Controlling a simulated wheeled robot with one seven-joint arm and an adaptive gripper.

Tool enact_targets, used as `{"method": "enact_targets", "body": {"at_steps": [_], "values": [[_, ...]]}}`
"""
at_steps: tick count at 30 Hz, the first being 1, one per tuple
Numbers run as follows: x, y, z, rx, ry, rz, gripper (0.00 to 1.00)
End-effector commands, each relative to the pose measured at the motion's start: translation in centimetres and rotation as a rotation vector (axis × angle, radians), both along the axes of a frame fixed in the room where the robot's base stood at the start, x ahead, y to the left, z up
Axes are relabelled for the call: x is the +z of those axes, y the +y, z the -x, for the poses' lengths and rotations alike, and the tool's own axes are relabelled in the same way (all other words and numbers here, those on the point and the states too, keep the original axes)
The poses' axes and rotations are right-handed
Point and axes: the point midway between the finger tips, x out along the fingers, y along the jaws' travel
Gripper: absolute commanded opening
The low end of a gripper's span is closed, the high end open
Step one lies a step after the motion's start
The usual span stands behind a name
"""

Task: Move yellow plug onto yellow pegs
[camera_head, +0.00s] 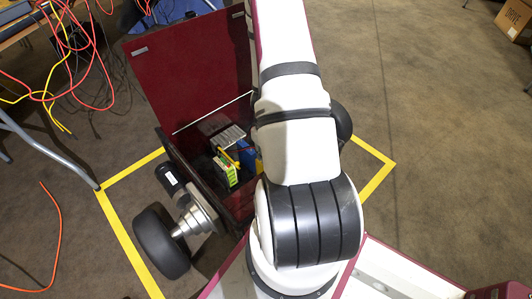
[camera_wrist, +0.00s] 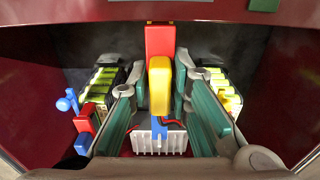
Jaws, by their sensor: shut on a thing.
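In the wrist view my gripper (camera_wrist: 160,86) has its teal fingers on either side of the yellow plug (camera_wrist: 159,88), shut on it. I cannot make out clear yellow pegs. Yellow pieces (camera_wrist: 229,98) show on the pack at right, and yellow-green ones (camera_wrist: 103,80) on the pack at left. In the head view my arm hides most of the gripper, and small yellow, green and blue parts (camera_head: 226,172) show inside the box.
The dark red box (camera_head: 190,65) stands open with its lid raised, on wheels (camera_head: 161,240), inside yellow floor tape (camera_head: 121,235). Its walls are close around my gripper. A white ribbed block (camera_wrist: 158,146) lies low between the packs. Blue and red parts (camera_wrist: 85,122) stick out at left.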

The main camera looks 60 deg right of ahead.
Motion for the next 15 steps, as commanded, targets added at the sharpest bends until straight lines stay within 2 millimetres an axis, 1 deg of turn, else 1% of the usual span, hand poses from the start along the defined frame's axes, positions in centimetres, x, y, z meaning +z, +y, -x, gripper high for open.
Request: {"method": "enact_targets", "body": {"at_steps": [15], "values": [[-0.95, 0.0, -0.01, 0.0, 0.0, 0.0, 0.0]]}}
